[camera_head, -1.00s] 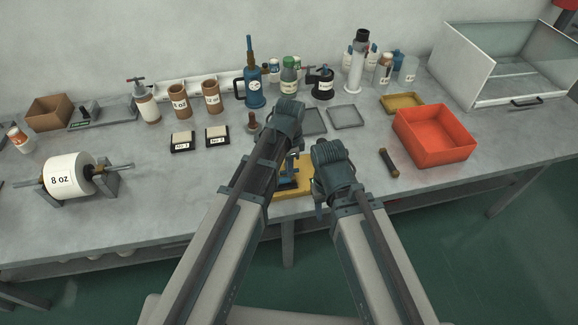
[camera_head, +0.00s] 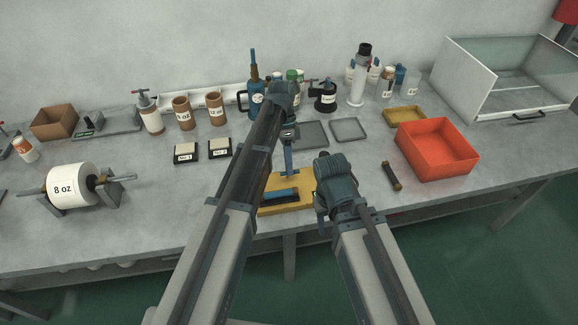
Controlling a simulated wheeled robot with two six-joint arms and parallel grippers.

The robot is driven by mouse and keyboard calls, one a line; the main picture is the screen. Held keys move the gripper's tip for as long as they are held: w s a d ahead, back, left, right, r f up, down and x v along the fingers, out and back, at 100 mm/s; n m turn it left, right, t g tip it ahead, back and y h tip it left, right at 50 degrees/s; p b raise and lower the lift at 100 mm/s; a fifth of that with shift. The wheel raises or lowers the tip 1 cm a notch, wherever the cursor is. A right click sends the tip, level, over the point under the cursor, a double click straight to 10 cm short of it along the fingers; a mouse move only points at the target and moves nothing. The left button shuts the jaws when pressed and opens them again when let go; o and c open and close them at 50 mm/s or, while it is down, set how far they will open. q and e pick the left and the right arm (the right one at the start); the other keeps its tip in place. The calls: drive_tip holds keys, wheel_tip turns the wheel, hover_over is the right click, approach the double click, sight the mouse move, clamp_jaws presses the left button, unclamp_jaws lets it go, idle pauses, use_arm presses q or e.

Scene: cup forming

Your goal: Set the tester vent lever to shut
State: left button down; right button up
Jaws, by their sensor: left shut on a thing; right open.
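No vent lever can be made out for certain. A black canister (camera_head: 325,97) with a white label and a small reddish handle stands at the back, but I cannot tell whether it is the tester. My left gripper (camera_head: 290,137) is shut above the bench's middle, largely hidden by its own wrist. A blue upright piece (camera_head: 288,160) shows just below it, above a yellow base (camera_head: 300,205) with a dark block; I cannot tell whether the gripper holds this piece. My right gripper (camera_head: 322,215) is open at the yellow base's right side, mostly hidden by its wrist.
A blue pump bottle (camera_head: 257,98) stands behind my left wrist. An orange-red bin (camera_head: 437,150) and a dark rod (camera_head: 391,177) lie to the right. The 8 oz roll (camera_head: 72,187) is at left.

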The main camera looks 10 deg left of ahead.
use_arm(q)
drive_tip(key=c, duration=0.8)
unclamp_jaws()
drive_tip(key=shift+c, duration=0.2)
drive_tip(key=shift+r, duration=0.1)
drive_tip(key=p+v, duration=1.2)
drive_tip(key=v, duration=0.1)
drive_tip(key=shift+r, duration=0.25)
drive_tip(key=shift+w+a, duration=0.1)
drive_tip(key=shift+a, duration=0.05)
